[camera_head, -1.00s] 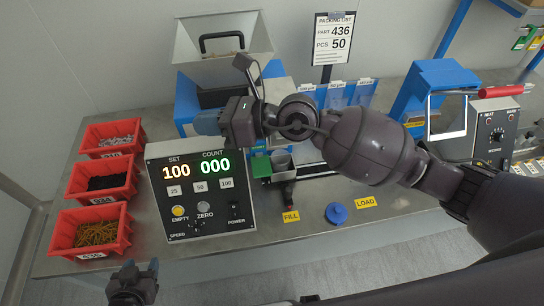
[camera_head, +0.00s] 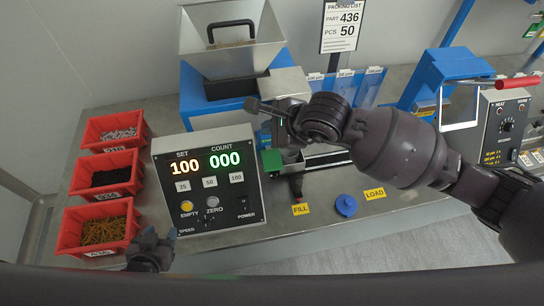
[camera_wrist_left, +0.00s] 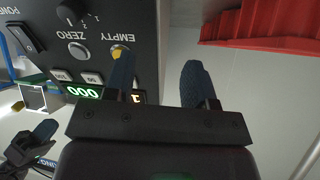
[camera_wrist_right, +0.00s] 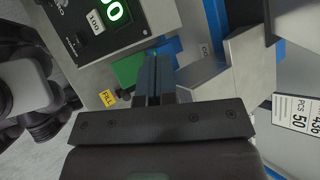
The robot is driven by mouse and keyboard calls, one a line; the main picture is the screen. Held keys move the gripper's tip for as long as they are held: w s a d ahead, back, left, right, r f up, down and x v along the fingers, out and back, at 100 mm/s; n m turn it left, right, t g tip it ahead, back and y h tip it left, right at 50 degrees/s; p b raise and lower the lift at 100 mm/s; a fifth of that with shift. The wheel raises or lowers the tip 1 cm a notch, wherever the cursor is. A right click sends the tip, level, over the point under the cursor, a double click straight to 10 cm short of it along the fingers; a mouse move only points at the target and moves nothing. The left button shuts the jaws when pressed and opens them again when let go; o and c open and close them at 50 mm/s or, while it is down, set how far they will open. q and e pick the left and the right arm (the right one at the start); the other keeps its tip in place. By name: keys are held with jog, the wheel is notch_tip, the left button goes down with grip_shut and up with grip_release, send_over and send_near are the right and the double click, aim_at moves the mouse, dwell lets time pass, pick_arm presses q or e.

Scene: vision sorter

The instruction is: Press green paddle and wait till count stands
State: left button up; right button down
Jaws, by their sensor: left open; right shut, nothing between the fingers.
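My left gripper (camera_head: 159,236) is open and empty, near the box's lower left corner.
Red bins (camera_head: 108,180) with small parts line the left. A hopper (camera_head: 232,45) on a blue machine stands behind the box. A blue knob (camera_head: 346,205) and the FILL (camera_head: 301,209) and LOAD (camera_head: 375,194) labels lie at the table's front right.

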jog(key=shift+f, duration=0.1)
jog(key=b, duration=0.2)
send_over(271, 161)
notch_tip(271, 161, down, 6)
jog(key=shift+w+f, duration=0.15)
pick_arm(q)
jog(key=shift+w+f+b, duration=0.65)
jog(key=shift+f+b, duration=0.2)
jog(key=shift+f, duration=0.15)
pick_arm(e)
notch_tip(271, 161, down, 2)
jog(key=shift+f, duration=0.1)
pick_arm(q)
jog(key=shift+w, duration=0.1)
jog(key=shift+d+r, duration=0.1)
jog(key=shift+r, duration=0.05)
dwell(1.0)
jog(key=shift+f+b, duration=0.25)
jog(key=shift+b, duration=0.05)
pick_arm(e)
jog(key=shift+f, duration=0.25)
